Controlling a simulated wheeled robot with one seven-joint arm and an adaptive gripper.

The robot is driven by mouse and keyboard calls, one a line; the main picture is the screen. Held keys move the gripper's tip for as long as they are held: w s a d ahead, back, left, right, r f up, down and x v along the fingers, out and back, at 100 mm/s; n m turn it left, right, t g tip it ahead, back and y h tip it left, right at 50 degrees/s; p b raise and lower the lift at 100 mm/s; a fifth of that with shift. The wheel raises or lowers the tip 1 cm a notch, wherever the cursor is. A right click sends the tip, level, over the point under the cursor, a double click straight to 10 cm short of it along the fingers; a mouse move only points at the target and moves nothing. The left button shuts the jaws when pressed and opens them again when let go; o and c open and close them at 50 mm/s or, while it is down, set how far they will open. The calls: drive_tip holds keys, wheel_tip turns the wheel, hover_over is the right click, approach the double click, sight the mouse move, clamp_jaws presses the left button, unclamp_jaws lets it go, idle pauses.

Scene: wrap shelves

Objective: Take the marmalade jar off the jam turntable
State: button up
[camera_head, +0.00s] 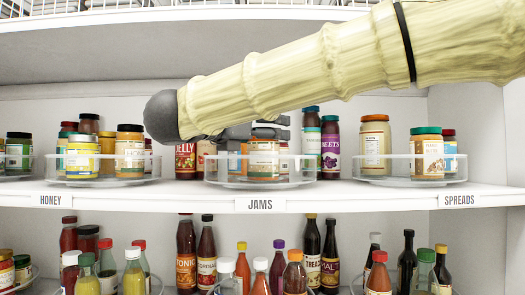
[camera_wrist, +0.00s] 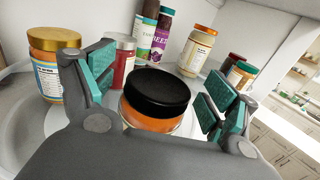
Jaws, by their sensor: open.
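The clear jam turntable (camera_head: 258,184) stands on the middle shelf above the JAMS label. A black-lidded jar with orange contents (camera_wrist: 157,97), probably the marmalade, is between my gripper's open fingers in the wrist view. Its label is hidden there. My gripper (camera_wrist: 160,88) has teal pads on either side of the jar, and I cannot tell whether they touch it. In the head view, my gripper (camera_head: 262,132) is over the turntable, partly hidden by my arm. A jar with an orange-edged label (camera_head: 263,160) shows below it behind the clear rim.
A gold-lidded jar (camera_wrist: 54,62) stands left of my left finger, and a red jar with a silver lid (camera_wrist: 122,58) stands behind. The honey turntable (camera_head: 105,182) and spreads turntable (camera_head: 410,181) flank this one.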

drive_tip(key=c, duration=1.9)
clamp_jaws()
drive_tip(key=shift+r, duration=0.1)
